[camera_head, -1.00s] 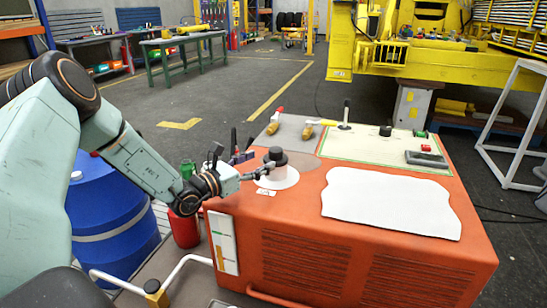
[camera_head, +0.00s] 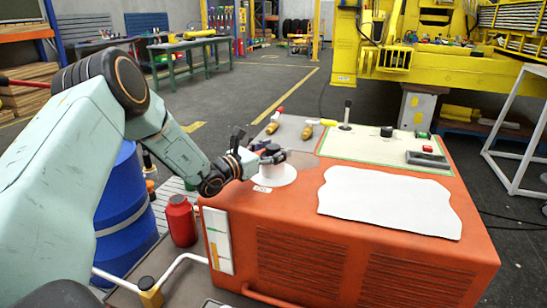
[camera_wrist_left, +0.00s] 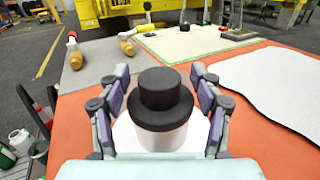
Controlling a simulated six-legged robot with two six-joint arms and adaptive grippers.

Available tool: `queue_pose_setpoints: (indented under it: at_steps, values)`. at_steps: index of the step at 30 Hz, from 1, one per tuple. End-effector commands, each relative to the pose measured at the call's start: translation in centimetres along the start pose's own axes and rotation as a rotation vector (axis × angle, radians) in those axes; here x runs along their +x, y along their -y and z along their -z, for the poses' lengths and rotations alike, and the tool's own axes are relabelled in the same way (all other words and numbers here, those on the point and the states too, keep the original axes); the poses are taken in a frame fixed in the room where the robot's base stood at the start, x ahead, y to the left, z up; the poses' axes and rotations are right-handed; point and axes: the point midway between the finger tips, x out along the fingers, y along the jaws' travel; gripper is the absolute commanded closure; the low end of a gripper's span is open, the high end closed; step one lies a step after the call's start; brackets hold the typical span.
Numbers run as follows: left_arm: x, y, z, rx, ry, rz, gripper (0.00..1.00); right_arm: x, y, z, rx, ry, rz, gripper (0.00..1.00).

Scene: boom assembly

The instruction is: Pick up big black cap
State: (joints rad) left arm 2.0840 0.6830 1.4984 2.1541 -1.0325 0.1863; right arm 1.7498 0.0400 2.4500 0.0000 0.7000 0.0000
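The big black cap (camera_head: 271,149) looks like a small top hat with a wide brim. It sits upright on a white cylinder above a white disc (camera_head: 274,178) on the orange cabinet. In the left wrist view the cap (camera_wrist_left: 161,103) fills the middle. My left gripper (camera_head: 277,154) is at the cap and hides part of it in the head view. In the wrist view its fingers (camera_wrist_left: 160,90) stand open on both sides of the cap, with narrow gaps beside the brim. My right gripper is not in view.
The orange cabinet (camera_head: 365,262) also bears a white sheet (camera_head: 388,202), a small black knob (camera_head: 386,131), a dark handle block (camera_head: 427,160) and two brass-coloured fittings (camera_head: 307,131). A red canister (camera_head: 181,222) and blue barrel (camera_head: 124,205) stand left of the cabinet.

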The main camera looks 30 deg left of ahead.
Motion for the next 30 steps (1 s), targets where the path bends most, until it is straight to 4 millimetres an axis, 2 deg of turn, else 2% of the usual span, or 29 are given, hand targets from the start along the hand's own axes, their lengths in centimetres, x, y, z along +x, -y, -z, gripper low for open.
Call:
queue_pose_setpoints:
  at_steps: [2, 21, 30]
  values:
    - [-0.03, 0.01, -0.01, 0.0, 0.0, -0.001, 0.42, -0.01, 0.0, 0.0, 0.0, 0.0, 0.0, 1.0]
    - [0.02, 0.17, -0.03, 0.0, 0.001, -0.001, 0.97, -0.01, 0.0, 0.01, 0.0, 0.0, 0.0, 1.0]
    - [0.04, 0.12, -0.52, 0.0, 0.003, -0.002, 0.99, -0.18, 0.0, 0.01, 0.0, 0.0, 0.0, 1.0]
